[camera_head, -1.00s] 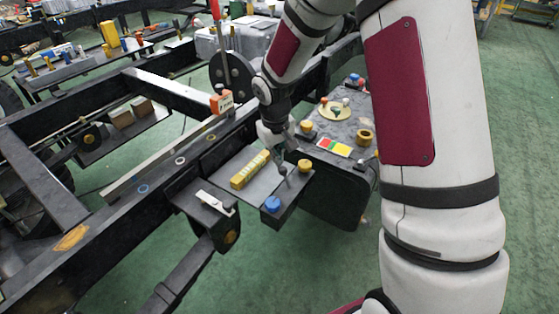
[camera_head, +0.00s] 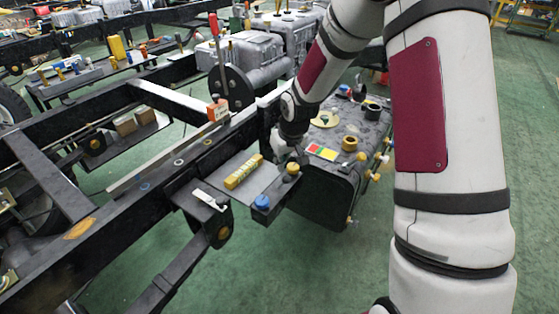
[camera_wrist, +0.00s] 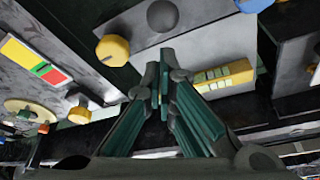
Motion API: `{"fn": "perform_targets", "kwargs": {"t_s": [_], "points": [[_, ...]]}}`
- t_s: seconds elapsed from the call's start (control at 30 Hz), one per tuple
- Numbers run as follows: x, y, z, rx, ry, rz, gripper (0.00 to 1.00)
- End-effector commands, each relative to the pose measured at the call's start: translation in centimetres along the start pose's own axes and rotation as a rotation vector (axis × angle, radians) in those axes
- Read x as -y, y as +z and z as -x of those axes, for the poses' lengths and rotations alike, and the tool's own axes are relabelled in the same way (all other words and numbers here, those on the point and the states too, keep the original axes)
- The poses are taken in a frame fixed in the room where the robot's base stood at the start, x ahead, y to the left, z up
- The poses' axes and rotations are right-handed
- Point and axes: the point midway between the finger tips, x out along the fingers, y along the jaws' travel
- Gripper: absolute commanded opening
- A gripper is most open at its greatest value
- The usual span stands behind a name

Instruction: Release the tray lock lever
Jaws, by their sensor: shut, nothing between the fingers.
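My gripper (camera_wrist: 161,62) is shut and empty in the wrist view, its green fingers together. In the head view it (camera_head: 286,158) is small and partly hidden at the back edge of a dark grey tray (camera_head: 238,195). A yellow lettered bar (camera_head: 244,171) lies on the tray, left of my gripper; it shows right of the fingertips in the wrist view (camera_wrist: 225,76). A yellow knob (camera_head: 293,168) and a blue knob (camera_head: 262,202) stand along the tray's right side. An upright red-handled lever (camera_head: 214,25) stands farther back. I cannot tell which part is the tray lock lever.
A dark tank (camera_head: 325,190) stands right of the tray, with a red, yellow and green label (camera_head: 322,152) on top. A black chassis rail (camera_head: 105,215) runs along the left. A bracket (camera_head: 207,203) with a white strip is at the tray's left. Green floor is free in front.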

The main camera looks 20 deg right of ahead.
Motion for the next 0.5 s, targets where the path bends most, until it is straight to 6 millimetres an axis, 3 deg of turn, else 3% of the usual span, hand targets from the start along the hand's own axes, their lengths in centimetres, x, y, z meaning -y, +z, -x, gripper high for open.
{"fn": "perform_targets", "kwargs": {"t_s": [0.5], "points": [[0.0, -0.5, 1.4, 0.001, 0.0, 0.0, 0.0]]}}
